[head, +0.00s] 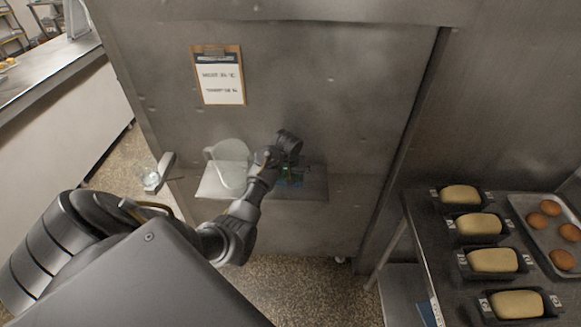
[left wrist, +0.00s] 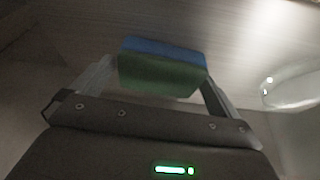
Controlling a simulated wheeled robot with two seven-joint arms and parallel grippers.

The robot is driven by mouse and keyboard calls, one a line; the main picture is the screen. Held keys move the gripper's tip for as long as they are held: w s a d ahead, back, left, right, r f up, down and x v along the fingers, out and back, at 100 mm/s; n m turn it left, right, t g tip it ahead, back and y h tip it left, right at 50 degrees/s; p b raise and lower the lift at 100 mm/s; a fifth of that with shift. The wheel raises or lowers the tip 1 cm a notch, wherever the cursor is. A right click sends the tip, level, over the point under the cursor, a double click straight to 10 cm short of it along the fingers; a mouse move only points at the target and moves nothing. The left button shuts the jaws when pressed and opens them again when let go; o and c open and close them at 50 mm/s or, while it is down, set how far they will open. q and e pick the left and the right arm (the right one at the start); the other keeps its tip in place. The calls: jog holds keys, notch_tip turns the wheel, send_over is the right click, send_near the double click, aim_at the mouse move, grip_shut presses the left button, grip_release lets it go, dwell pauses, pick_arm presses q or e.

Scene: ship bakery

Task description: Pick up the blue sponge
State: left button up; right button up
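The blue sponge (head: 290,178) is at the right part of a small metal shelf, mostly hidden behind my left gripper (head: 291,162) in the head view. In the left wrist view the sponge (left wrist: 163,66) shows a blue top and a green lower layer. It lies between the two fingers of my left gripper (left wrist: 160,80), one at each end. The fingers are wide apart and look close to the sponge's ends; whether they press on it I cannot tell. My right gripper is not in view.
A clear pitcher (head: 230,163) stands on the shelf (head: 212,189), left of my gripper; part of it shows in the left wrist view (left wrist: 290,92). A clipboard (head: 219,76) hangs on the metal wall above. At right, a table (head: 432,262) holds loaf tins and a bun tray (head: 536,235).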

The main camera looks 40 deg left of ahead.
pick_arm(q)
jog(key=c, duration=0.7)
jog(key=shift+c, duration=0.2)
jog(key=shift+r, duration=0.1)
notch_tip(320, 180, up, 9)
jog(key=b, duration=0.3)
jog(key=shift+w, duration=0.1)
jog(key=shift+r, duration=0.45)
